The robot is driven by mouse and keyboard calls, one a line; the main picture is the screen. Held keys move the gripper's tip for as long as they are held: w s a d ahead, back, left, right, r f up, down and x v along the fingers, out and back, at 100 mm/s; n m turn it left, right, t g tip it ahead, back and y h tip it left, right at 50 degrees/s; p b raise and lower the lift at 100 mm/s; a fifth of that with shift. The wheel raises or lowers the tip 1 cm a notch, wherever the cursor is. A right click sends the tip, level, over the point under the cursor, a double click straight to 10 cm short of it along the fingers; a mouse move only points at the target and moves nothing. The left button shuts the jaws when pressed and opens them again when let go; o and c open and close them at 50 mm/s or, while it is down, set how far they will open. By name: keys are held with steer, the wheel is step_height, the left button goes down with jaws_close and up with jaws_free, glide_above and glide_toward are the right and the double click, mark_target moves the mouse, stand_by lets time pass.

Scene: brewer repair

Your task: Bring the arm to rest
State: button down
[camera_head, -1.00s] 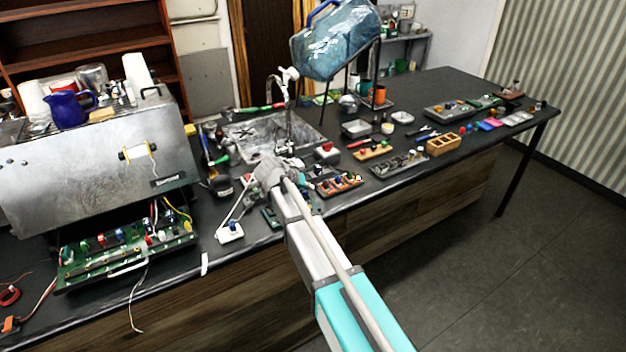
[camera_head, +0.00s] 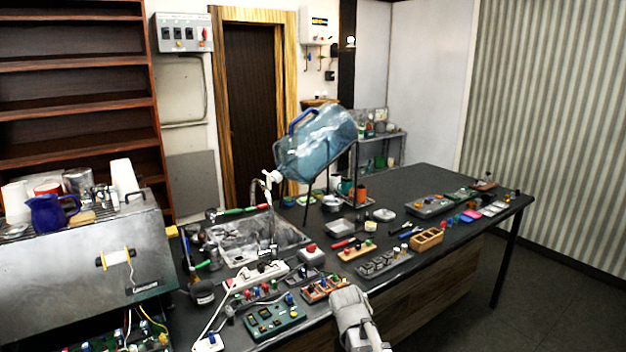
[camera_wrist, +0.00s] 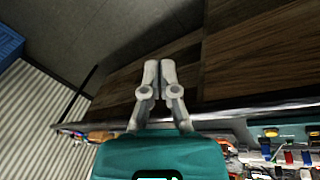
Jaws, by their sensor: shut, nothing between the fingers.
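My gripper shows in the wrist view (camera_wrist: 160,72) with its two grey fingers close together, shut and empty. It points at the dark wooden side of the counter and the floor, with the counter's edge across the picture. In the head view only a grey part of my arm shows, at the bottom near the counter's front edge; the fingertips cannot be made out there. Nothing is held.
The black counter (camera_head: 400,185) carries a green circuit board (camera_head: 274,320), an orange-red board (camera_head: 324,289), a white power strip (camera_head: 256,275), a wooden box (camera_head: 427,238) and a tilted blue water bottle (camera_head: 318,145). A metal brewer (camera_head: 80,255) stands left. The floor at right (camera_head: 560,300) is clear.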

steer(key=s+d+g+y, duration=0.1)
steer(key=s+d, duration=0.3)
steer(key=s, duration=0.5)
steer(key=shift+s+d+f+y, duration=0.25)
steer(key=shift+f+y, duration=0.1)
steer(key=shift+y, duration=0.55)
